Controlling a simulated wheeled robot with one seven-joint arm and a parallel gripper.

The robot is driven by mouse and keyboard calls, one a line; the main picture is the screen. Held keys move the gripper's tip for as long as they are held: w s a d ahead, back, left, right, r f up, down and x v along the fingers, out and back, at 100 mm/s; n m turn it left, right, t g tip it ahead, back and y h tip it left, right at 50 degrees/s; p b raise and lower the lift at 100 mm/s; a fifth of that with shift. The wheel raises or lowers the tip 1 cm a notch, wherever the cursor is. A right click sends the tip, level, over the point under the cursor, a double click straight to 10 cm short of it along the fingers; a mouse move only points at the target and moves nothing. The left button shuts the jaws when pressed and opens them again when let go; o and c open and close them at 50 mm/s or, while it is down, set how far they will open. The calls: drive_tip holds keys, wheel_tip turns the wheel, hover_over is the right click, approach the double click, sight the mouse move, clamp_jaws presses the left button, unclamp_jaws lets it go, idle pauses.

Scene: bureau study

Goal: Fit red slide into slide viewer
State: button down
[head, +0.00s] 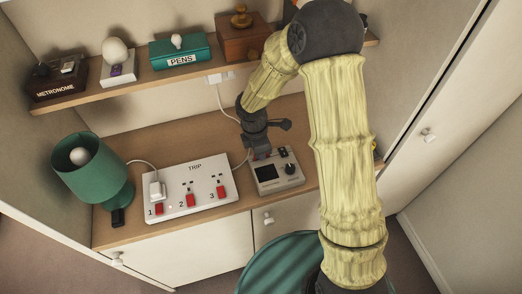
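A small light-grey device with a dark square window and a dark round knob (278,175) sits on the desk right of the white panel. It looks like the slide viewer, but no label is readable. My gripper (257,150) points down at the device's back left corner, very close to it. A tiny patch of red (254,157) shows at the fingertips. It may be the red slide, but it is too small to tell whether it is held or touching the device. The fingers are too small and dark to judge their opening.
A white TRIP panel (189,188) with red switches and a green lamp (92,168) stand left on the desk (113,236). The shelf (100,95) above holds a metronome (58,78), a bulb, a PENS box (181,54) and a wooden box. A green round seat (275,262) is in front.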

drive_tip(key=c, duration=1.3)
unclamp_jaws()
drive_tip(key=shift+r+p, duration=3.35)
drive_tip(key=shift+r, duration=0.2)
